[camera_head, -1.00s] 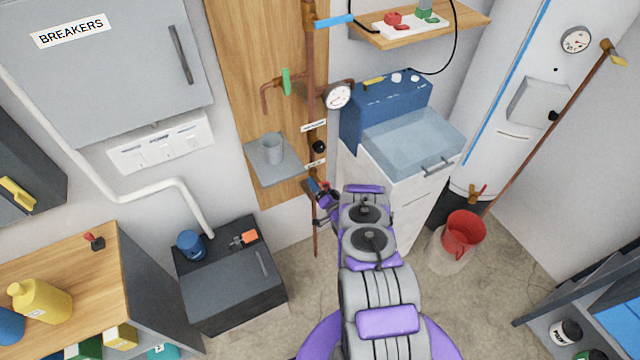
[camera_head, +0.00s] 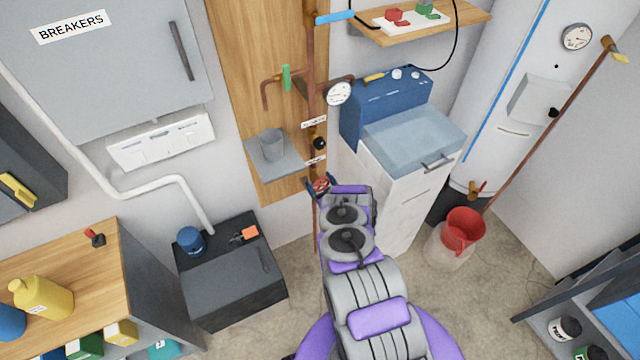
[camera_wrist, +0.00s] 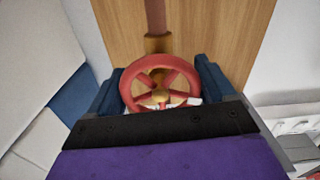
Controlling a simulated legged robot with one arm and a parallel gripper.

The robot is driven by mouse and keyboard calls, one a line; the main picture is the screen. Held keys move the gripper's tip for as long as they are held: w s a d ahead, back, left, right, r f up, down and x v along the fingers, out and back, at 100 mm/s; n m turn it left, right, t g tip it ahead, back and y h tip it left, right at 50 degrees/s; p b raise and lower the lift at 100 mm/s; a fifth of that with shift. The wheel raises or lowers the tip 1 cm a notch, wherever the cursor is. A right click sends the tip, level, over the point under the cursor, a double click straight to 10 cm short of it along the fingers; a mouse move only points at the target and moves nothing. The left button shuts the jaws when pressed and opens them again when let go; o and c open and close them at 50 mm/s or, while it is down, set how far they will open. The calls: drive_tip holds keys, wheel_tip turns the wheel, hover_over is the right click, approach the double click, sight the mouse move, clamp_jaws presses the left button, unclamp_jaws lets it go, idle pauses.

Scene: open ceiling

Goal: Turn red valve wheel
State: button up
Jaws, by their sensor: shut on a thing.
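The red valve wheel (camera_wrist: 160,62) is a round spoked handle on a vertical copper pipe. In the wrist view it sits between the two dark blue fingers of my gripper (camera_wrist: 158,88), one at each side of its rim. The fingers are closed on the rim. In the head view the wheel (camera_head: 320,185) is small, at the bottom of the wooden backboard, with my gripper (camera_head: 321,186) around it. The wheel's lower part is hidden in the wrist view by my gripper's body.
A grey shelf with a metal cup (camera_head: 272,145) is just above left of the wheel. A white cabinet with a blue-topped basin (camera_head: 415,135) stands close on the right. A black cabinet (camera_head: 230,280) is at lower left, and a red bucket (camera_head: 463,232) is at right.

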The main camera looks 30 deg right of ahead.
drive_tip(key=n, duration=0.4)
drive_tip(key=shift+s+f+n+b, duration=0.15)
drive_tip(key=shift+f+n+b, duration=0.2)
drive_tip(key=shift+n, duration=0.05)
drive_tip(key=n+b, duration=0.1)
drive_tip(key=n, duration=0.4)
drive_tip(key=n+b, duration=0.1)
drive_tip(key=n, duration=0.4)
drive_tip(key=shift+r, duration=0.1)
drive_tip(key=n+b, duration=0.2)
drive_tip(key=n, duration=0.3)
drive_tip(key=n+b, duration=0.1)
drive_tip(key=n, duration=0.3)
drive_tip(key=shift+a, duration=0.1)
drive_tip(key=n+b, duration=0.2)
drive_tip(key=n, duration=0.3)
drive_tip(key=shift+r, duration=0.15)
drive_tip(key=n, duration=0.9)
drive_tip(key=shift+r+n, duration=0.1)
drive_tip(key=shift+n, duration=0.2)
